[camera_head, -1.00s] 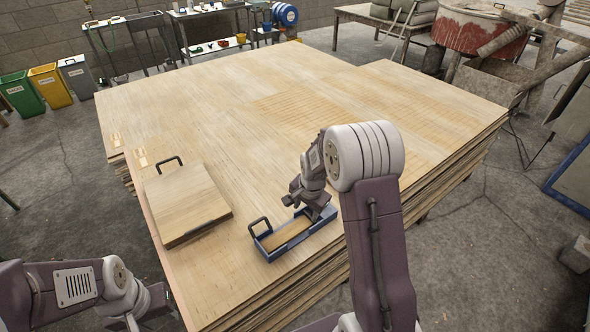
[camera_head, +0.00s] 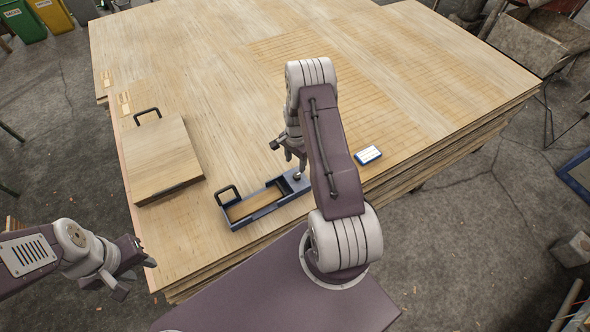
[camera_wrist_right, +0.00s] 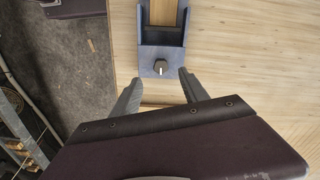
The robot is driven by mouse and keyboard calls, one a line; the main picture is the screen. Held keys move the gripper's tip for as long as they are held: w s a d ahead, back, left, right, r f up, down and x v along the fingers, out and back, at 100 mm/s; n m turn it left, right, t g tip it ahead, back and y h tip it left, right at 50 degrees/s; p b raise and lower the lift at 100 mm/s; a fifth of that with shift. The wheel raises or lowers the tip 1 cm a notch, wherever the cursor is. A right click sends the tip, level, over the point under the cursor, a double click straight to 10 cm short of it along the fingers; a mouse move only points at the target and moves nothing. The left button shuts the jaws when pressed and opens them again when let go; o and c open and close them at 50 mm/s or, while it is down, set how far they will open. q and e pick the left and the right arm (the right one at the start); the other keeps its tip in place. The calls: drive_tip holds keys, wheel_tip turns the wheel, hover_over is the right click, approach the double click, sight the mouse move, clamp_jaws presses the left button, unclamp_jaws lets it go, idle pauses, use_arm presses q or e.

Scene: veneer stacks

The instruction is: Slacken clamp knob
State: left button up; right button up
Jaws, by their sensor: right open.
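The blue clamp (camera_head: 262,211) lies on the wood sheets near the front edge, with a black handle at its left end and a wood strip in its channel. Its dark round knob (camera_wrist_right: 160,67) with a pale mark sits on the blue end plate. The knob also shows in the head view (camera_head: 298,176), just below my right gripper (camera_head: 290,157). In the wrist view my right gripper (camera_wrist_right: 160,78) is open, with a finger on either side of the knob and none touching it. My left gripper (camera_head: 134,278) is open and empty off the stack's front left corner.
A square wood board (camera_head: 163,160) with black handles lies left of the clamp. A small blue and white box (camera_head: 368,155) lies to the right, beyond my right arm. The stack (camera_head: 230,75) is mostly clear behind. Bins (camera_head: 50,14) stand at the back left.

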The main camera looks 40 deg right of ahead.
sight(296, 175)
drive_tip(key=f, duration=0.4)
drive_tip(key=f+p, duration=0.1)
drive_tip(key=f, duration=0.3)
drive_tip(key=shift+d+f, duration=0.2)
drive_tip(key=shift+f, duration=0.1)
drive_tip(key=shift+d+f, duration=0.1)
drive_tip(key=shift+f, duration=0.25)
clamp_jaws()
